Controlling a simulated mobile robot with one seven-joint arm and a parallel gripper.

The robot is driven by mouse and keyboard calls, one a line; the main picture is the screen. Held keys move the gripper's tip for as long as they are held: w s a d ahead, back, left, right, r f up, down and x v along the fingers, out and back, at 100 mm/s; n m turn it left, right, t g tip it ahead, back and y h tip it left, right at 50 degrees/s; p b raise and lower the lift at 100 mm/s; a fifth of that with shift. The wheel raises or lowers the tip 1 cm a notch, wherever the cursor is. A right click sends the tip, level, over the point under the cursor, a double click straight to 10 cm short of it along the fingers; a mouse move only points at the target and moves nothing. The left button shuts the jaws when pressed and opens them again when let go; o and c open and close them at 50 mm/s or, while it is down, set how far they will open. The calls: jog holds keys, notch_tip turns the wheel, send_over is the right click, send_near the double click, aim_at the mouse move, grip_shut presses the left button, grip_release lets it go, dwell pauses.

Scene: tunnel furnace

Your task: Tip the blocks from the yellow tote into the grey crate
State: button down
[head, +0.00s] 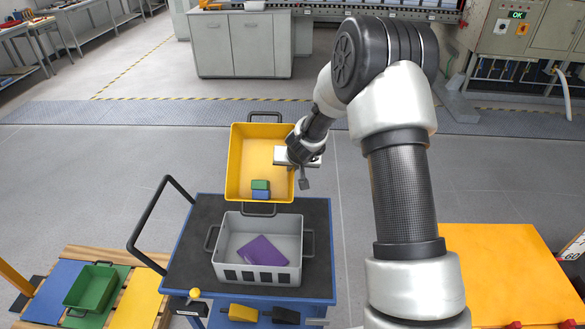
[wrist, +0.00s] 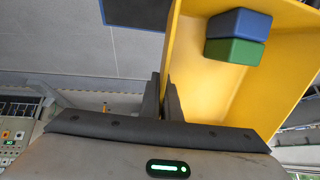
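The yellow tote (head: 262,150) is raised above the back of the cart and steeply tilted, its open side facing the head camera and its lower end toward the grey crate. A green block (head: 260,185) and a blue block (head: 261,195) rest together at its lower end; the wrist view also shows the blue block (wrist: 238,24) and green block (wrist: 234,51) inside. My gripper (head: 293,167) is at the tote's right wall; in the wrist view its dark fingers (wrist: 163,98) close on that wall. The grey crate (head: 227,255) stands upright on the cart, just below the tote.
A purple flat piece (head: 262,251) lies in the grey crate. The cart's dark top (head: 318,225) has free room around the crate; its handle (head: 150,222) rises at left. A small green crate (head: 91,288) sits on a pallet at lower left. An orange platform (head: 510,270) is at right.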

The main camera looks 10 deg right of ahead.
jog(key=shift+s+r+t, duration=0.1)
jog(key=shift+r+t, duration=0.2)
jog(key=shift+t, duration=0.3)
jog(key=shift+s+b, duration=0.1)
jog(key=shift+b, duration=0.6)
jog(key=shift+s+a+r+t+h+b, duration=0.1)
jog(key=shift+s+r+t+h+b, duration=0.4)
jog(key=shift+b, duration=1.15)
jog(key=shift+w+a+r+t+y+b, duration=0.1)
jog(key=shift+r+t+y+b, duration=0.1)
jog(key=shift+t+b, duration=1.05)
jog(key=shift+s+r+t+b, duration=0.3)
jog(key=shift+s+b, duration=0.2)
jog(key=shift+b, duration=1.4)
